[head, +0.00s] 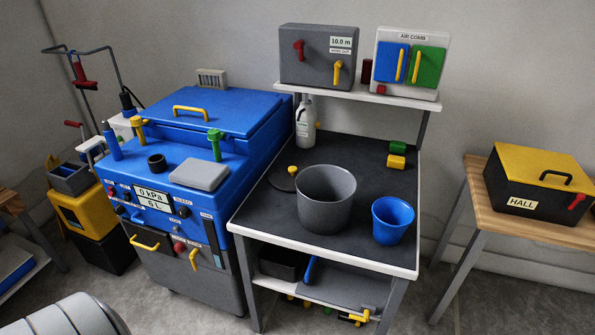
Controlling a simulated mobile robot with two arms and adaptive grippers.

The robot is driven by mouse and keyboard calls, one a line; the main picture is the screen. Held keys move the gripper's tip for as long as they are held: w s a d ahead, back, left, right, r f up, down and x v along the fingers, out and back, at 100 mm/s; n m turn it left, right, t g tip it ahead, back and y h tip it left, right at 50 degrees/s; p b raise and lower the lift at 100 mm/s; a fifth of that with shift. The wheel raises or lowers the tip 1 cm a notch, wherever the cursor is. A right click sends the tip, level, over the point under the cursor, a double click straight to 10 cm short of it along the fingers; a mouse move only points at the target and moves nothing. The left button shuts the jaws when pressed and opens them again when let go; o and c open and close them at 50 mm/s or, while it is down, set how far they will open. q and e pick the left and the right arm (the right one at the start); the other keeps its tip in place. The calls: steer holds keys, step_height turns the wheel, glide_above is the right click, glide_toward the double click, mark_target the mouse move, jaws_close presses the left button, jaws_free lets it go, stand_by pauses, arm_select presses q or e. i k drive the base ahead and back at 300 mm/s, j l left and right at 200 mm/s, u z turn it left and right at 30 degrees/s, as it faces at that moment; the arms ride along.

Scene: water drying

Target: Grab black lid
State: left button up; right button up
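A round black lid (280,181) with a small yellow knob lies on the dark top of the white-edged table (345,150), near its left edge. It sits to the left of a large grey bucket (326,205), close to the bucket's rim in the picture. The lid is dark against the dark surface, so its outline is faint. Neither of my grippers shows in the head view.
A blue cup (391,222) stands right of the bucket. A white bottle (305,125) stands behind the lid, under a raised shelf with two control boxes. A blue machine (222,110) borders the table's left side. Small green and yellow blocks (397,154) lie back right.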

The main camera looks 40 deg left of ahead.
mark_target(281, 176)
steer(key=i+j, duration=0.2)
steer(key=j, duration=0.15)
steer(key=i+j, duration=0.15)
steer(key=j, duration=0.15)
steer(key=i+j+u, duration=0.1)
steer(key=j, duration=0.25)
steer(key=i, duration=0.1)
